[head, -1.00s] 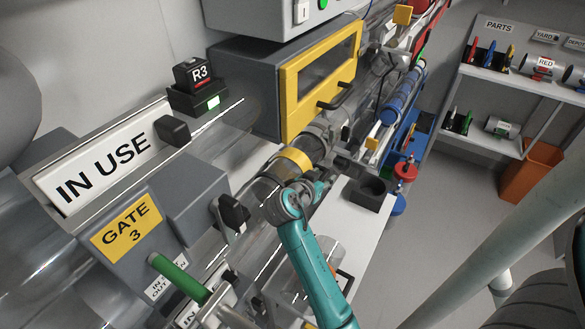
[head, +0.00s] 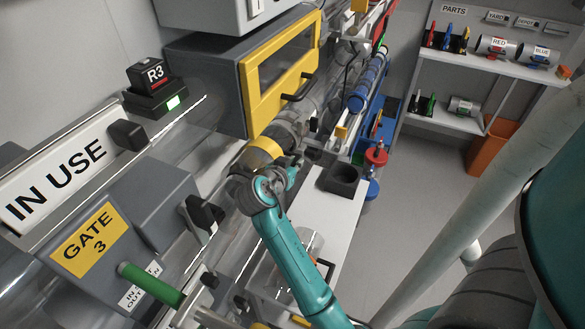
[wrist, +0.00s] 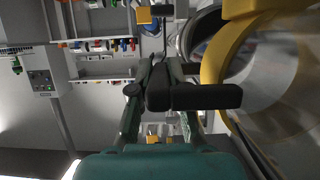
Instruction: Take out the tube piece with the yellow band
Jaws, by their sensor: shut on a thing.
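The tube piece with the yellow band (head: 263,151) sits in the line of clear tube, just below the yellow-framed cabinet in the head view. Its yellow band (wrist: 213,68) and clear wall fill the right of the wrist view. My gripper (head: 284,168) is at the tube piece's near side, close beside the band. In the wrist view its dark pads (wrist: 178,92) are close together, next to the band. It is shut on the tube piece; the exact contact is partly hidden by the fingers.
The yellow-framed cabinet (head: 282,75) stands close above the tube piece. The GATE 3 box (head: 90,239) with its green handle (head: 150,285) is at lower left. A black holder (head: 341,180) stands on the white bench (head: 318,215). The parts shelf (head: 490,65) is at far right, with open floor before it.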

